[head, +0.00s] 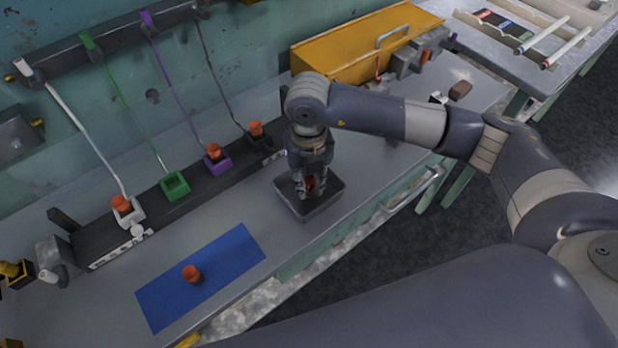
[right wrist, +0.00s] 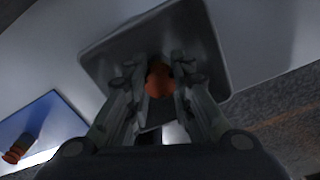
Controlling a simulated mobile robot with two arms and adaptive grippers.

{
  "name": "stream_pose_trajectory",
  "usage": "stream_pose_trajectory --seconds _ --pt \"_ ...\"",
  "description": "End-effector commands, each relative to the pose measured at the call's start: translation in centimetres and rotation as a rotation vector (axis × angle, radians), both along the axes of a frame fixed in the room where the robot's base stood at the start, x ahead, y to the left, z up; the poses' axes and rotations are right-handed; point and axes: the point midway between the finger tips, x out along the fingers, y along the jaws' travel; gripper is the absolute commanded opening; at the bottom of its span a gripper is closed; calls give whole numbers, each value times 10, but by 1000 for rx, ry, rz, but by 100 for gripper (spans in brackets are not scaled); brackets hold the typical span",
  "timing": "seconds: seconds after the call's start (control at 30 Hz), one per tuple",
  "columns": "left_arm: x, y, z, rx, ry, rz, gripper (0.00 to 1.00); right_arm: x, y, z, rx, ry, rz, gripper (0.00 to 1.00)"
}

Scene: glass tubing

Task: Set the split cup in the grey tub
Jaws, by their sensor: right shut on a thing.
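My right gripper (head: 309,187) is shut on an orange-red cup (right wrist: 160,80), pointing down within the outline of the grey tub (head: 325,203). The fingers hide most of this cup in the head view, and I cannot see a split in it or tell whether it touches the tub floor. The tub also shows in the right wrist view (right wrist: 108,56), around the fingers and cup. Another orange-red cup (head: 191,274) stands on the blue mat (head: 228,258); it also shows in the right wrist view (right wrist: 18,148). My left gripper is not in view.
A dark rack along the wall has white (head: 131,216), green (head: 175,187), purple (head: 218,164) and dark holders; all but the green hold orange-red cups. Coloured tubes rise from them. A yellow case (head: 345,47) stands behind the tub.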

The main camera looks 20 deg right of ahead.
Motion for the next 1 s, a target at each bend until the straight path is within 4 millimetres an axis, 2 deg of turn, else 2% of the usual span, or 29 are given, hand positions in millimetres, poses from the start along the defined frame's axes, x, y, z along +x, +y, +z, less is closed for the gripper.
stream_pose_trajectory --seconds 0.13,0.4,0.43,0.5,0.83,0.93,1.0 --pt "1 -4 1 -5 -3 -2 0 1 0 -4 2 -2 0 5" --pt "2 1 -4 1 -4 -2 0 0 0 -9 1 -2 1 5" --pt "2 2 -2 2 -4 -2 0 0 0 -7 1 -2 1 28" --pt "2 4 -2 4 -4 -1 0 0 0 -7 1 -2 1 41" --pt "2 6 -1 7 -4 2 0 0 0 -6 1 -1 1 41" --pt "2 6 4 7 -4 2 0 1 0 0 1 -2 0 41" --pt "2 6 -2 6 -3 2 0 2 1 7 2 -5 2 41"
